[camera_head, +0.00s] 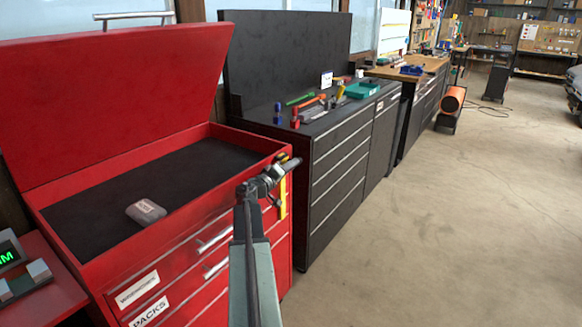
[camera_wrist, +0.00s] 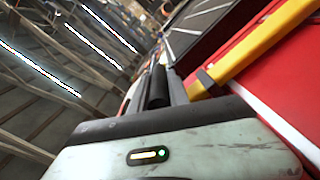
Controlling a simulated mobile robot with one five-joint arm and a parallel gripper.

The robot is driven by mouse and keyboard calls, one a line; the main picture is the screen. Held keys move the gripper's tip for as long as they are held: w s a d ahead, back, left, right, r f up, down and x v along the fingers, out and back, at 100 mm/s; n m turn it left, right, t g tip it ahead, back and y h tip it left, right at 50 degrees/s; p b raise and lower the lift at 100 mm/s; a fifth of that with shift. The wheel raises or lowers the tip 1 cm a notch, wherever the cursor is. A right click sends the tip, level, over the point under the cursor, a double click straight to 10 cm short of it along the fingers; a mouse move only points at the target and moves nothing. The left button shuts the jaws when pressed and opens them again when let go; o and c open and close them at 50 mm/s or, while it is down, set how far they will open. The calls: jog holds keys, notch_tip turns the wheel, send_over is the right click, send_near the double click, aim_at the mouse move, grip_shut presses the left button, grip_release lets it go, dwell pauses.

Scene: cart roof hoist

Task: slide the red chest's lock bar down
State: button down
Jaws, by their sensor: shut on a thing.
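The red chest (camera_head: 278,240) stands at the left with its lid raised. Its yellow lock bar (camera_head: 284,200) is upright at the front right corner, partly hidden by my gripper (camera_head: 290,163). In the wrist view the yellow lock bar (camera_wrist: 258,42) runs diagonally at the right, beside my gripper (camera_wrist: 160,85). A short dark cylinder (camera_wrist: 157,88), which looks like the bar's handle, sits between the fingers. My gripper is shut on it near the top of the bar. The bar's lower end is only partly clear in the head view.
A black tool cabinet (camera_head: 338,165) with tools on top stands just behind. An orange cylinder (camera_head: 453,99) is farther back. The floor (camera_head: 450,230) at the right is clear.

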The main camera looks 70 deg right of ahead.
jog(key=shift+a+f, duration=0.15)
jog(key=shift+f, duration=0.15)
jog(key=c, duration=1.3)
grip_release()
jog(key=shift+o, duration=0.2)
jog(key=shift+f, duration=0.1)
jog(key=v, duration=0.7)
jog(key=shift+a, duration=0.25)
jog(key=shift+w, duration=0.15)
